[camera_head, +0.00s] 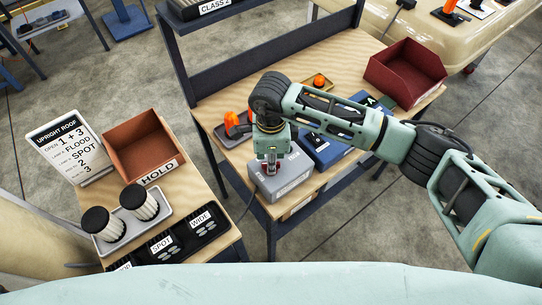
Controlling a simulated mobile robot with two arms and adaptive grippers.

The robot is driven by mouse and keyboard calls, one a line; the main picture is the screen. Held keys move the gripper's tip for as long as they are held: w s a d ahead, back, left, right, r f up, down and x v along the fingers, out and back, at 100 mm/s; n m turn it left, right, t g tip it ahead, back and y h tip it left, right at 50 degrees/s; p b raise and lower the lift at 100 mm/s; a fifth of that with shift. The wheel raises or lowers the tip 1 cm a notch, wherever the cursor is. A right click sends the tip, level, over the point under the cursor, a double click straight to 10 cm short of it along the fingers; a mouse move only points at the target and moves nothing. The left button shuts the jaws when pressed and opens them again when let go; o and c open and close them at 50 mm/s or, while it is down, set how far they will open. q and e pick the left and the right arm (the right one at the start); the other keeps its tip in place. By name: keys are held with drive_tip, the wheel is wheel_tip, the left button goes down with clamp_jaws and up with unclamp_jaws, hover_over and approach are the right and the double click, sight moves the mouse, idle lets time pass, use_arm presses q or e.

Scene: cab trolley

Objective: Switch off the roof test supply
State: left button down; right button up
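A grey box (284,185), likely the test supply, sits near the front edge of the wooden bench, with small partly legible lettering on top. My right arm reaches in from the right, and its gripper (271,170) points down over the left part of the box's top. A small reddish part shows at the fingertips. I cannot tell whether they touch it or how far apart they are. The gripper hides part of the box's top, and any switch there is not clear. My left gripper is not in view.
Blue boxes (325,150) stand right of the grey box, under my forearm. An orange-handled tool (232,124) lies left of my wrist. A red bin (405,72) stands at the back right. The left table holds a HOLD bin (143,143), an instruction card (68,146) and two dark-topped cylinders (139,202).

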drive_tip(key=shift+f, duration=0.35)
clamp_jaws()
drive_tip(key=shift+f+b, duration=0.1)
drive_tip(key=shift+b, duration=0.25)
drive_tip(key=n+b, duration=0.2)
drive_tip(key=b, duration=0.4)
drive_tip(key=n+b, duration=0.3)
drive_tip(key=b, duration=0.3)
drive_tip(key=shift+f+n, duration=0.2)
drive_tip(key=shift+n, duration=0.1)
drive_tip(key=shift+r+n+b, duration=0.2)
drive_tip(key=shift+n+b, duration=0.4)
drive_tip(key=shift+b, duration=0.35)
drive_tip(key=shift+r, duration=0.1)
